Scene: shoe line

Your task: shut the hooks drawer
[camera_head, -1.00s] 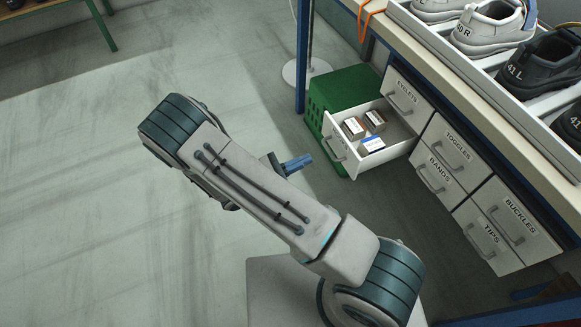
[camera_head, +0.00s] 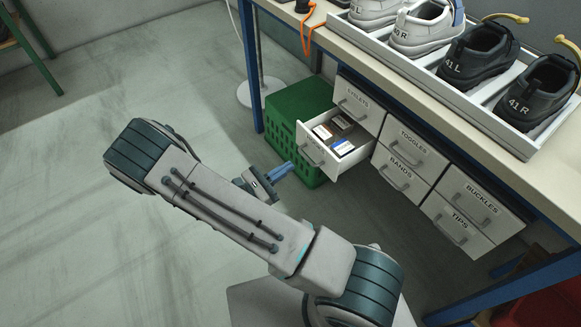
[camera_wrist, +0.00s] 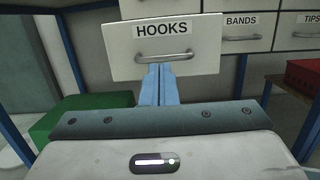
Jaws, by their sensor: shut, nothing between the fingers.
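The hooks drawer (camera_head: 345,160) is pulled out from the cabinet under the bench, with several small boxes (camera_head: 342,147) inside. In the wrist view its white front (camera_wrist: 200,38) carries the label HOOKS and a grey bar handle (camera_wrist: 163,57). My gripper (camera_head: 285,168) is shut and empty, just in front of and to the left of the drawer front in the head view. In the wrist view its blue fingers (camera_wrist: 159,75) point at the drawer front just below the handle. I cannot tell whether they touch it.
A green crate (camera_head: 290,108) stands on the floor beside and behind the drawer. The toggles (camera_head: 415,150), bands, buckles and tips drawers are shut. Shoes stand in a tray (camera_head: 420,68) on the bench. A blue bench leg (camera_head: 250,65) is at the left.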

